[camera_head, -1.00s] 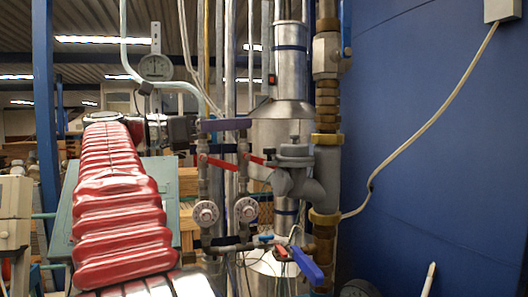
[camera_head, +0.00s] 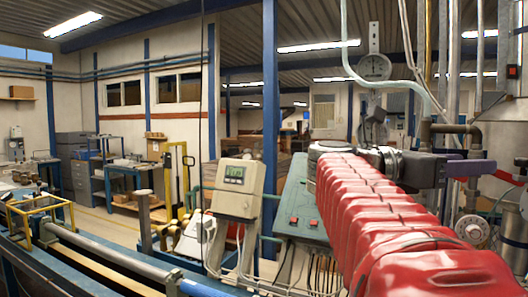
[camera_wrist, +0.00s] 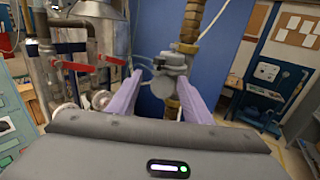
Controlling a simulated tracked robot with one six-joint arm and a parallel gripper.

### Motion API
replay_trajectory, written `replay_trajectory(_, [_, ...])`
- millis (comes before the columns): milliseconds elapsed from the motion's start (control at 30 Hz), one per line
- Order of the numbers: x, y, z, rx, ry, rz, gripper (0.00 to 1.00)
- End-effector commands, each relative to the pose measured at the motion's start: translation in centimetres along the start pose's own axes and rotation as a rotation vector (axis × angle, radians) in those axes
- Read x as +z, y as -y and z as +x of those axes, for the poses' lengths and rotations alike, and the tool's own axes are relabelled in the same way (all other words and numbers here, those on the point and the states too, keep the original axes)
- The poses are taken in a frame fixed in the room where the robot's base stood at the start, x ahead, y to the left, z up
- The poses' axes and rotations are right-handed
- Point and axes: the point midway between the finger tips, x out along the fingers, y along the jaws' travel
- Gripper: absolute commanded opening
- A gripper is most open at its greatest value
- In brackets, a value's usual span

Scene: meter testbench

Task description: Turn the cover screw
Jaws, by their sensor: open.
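In the wrist view my gripper (camera_wrist: 160,88) has its two purple fingers spread apart, with nothing between them that I can see touching. Beyond the fingertips is a grey valve or meter body (camera_wrist: 173,72) with a round cap on top, set against a brass pipe. I cannot make out a cover screw on it at this size. In the head view my arm in a red sleeve reaches away at the right, and the purple of my gripper (camera_head: 472,168) shows beside the pipes. The grey body is not in the head view.
Red valve levers (camera_wrist: 77,66) and pipes stand left of my gripper in the wrist view. A blue wall (camera_wrist: 150,40) is behind.

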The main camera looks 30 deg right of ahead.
Motion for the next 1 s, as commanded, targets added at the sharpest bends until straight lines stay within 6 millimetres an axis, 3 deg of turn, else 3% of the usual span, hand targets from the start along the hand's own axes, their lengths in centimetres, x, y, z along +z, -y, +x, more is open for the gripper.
replay_trajectory(267, [0.0,0.0,1.4,-0.003,0.000,-0.001,0.45])
replay_trajectory(1000, [0.0,0.0,9.7,-0.004,-0.001,-0.001,0.45])
